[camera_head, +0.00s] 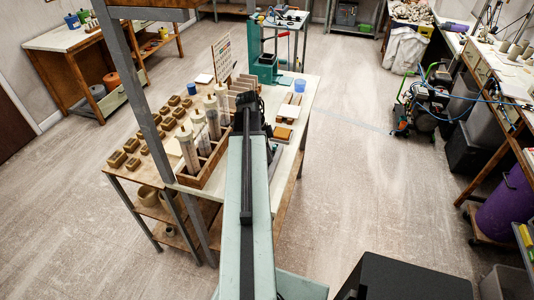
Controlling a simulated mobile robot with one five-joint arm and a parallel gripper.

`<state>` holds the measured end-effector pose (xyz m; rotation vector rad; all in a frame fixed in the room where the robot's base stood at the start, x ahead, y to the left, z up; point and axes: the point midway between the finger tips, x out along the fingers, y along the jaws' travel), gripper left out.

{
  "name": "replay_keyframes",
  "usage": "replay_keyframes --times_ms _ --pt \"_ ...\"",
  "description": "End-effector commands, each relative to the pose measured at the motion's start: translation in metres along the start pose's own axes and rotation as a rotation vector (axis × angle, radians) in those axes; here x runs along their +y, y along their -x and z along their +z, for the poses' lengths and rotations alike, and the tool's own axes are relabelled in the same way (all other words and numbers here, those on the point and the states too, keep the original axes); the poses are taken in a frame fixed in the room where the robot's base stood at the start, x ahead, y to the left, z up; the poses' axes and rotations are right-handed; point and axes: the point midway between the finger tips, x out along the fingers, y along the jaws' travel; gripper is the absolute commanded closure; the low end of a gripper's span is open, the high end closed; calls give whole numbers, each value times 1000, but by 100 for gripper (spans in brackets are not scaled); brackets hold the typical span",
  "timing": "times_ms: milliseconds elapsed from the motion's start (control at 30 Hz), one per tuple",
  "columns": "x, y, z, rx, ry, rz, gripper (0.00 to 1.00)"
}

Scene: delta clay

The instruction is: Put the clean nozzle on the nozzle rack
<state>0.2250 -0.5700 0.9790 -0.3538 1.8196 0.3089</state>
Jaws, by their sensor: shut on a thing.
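My gripper (247,107) is at the far end of my arm, over the middle of the workbench (222,186). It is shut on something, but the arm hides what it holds. I cannot make out the clean nozzle. A wooden rack with several pale upright tubes (198,125) stands to the left of my gripper. A slatted wooden holder (243,83) stands just behind the gripper. To its right lies a small wooden stand (290,112) with light pieces on it. I cannot tell which of these is the nozzle rack.
Several small brown blocks (132,164) lie on the left side of the bench. A green press (266,68) and a blue cup (300,86) are at the back. A grey post (135,90) rises at the left.

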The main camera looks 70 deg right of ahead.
Motion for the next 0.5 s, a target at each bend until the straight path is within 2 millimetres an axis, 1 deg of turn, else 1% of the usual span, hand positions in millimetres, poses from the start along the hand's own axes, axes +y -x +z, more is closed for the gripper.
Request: replay_keyframes --times_ms 33,100,500 --pt "0 -9 2 0 0 0 100" --pt "0 -11 4 0 0 0 100" --pt "0 -11 4 0 1 0 100"
